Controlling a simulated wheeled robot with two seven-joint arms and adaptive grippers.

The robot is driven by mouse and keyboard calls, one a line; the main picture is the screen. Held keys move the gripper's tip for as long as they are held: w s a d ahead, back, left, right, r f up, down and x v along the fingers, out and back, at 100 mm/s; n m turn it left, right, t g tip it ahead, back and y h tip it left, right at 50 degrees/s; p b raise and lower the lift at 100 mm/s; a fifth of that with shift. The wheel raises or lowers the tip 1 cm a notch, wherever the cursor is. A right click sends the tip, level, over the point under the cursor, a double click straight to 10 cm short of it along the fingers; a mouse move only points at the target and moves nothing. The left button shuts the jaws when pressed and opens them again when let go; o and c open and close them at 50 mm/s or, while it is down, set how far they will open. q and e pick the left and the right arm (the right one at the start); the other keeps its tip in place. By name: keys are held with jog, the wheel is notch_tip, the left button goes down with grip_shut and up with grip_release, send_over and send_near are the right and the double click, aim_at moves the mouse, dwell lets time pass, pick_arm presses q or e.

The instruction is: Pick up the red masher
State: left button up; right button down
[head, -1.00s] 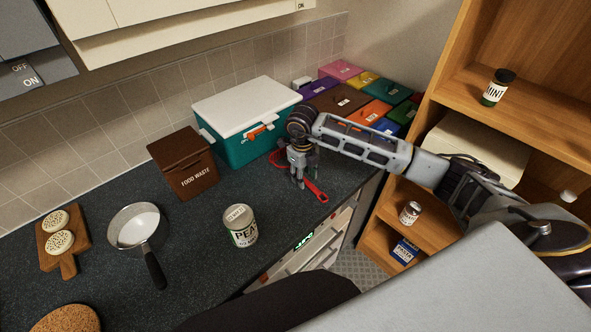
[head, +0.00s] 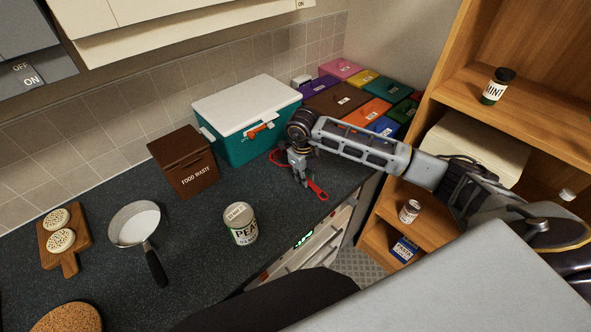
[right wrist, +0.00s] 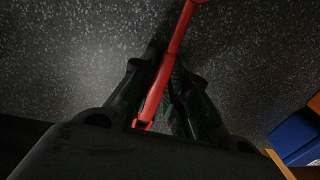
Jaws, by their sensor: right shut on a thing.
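The red masher (head: 318,191) lies on the dark countertop in front of the teal cooler. Its handle points toward the counter's front edge, and its red head shows partly behind my right gripper. My right gripper (head: 301,181) reaches down over the masher and is shut on its handle. In the right wrist view the red masher (right wrist: 175,45) runs between the two dark fingers (right wrist: 163,85). I cannot tell whether the masher is clear of the counter. My left gripper is not in view.
The teal cooler (head: 238,146) with a white lid stands behind the gripper. A brown food waste bin (head: 184,165), a pea can (head: 240,232) and a pan (head: 132,223) stand to the left. Coloured boxes (head: 343,100) fill the back corner. A wooden shelf (head: 535,110) stands at right.

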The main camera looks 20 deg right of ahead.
jog(key=shift+r, duration=0.15)
notch_tip(320, 180, up, 10)
jog(key=b, duration=0.1)
jog(key=shift+b, duration=0.35)
dwell(0.5)
jog(key=shift+s+f, duration=0.1)
jog(key=shift+f, duration=0.1)
dwell(1.5)
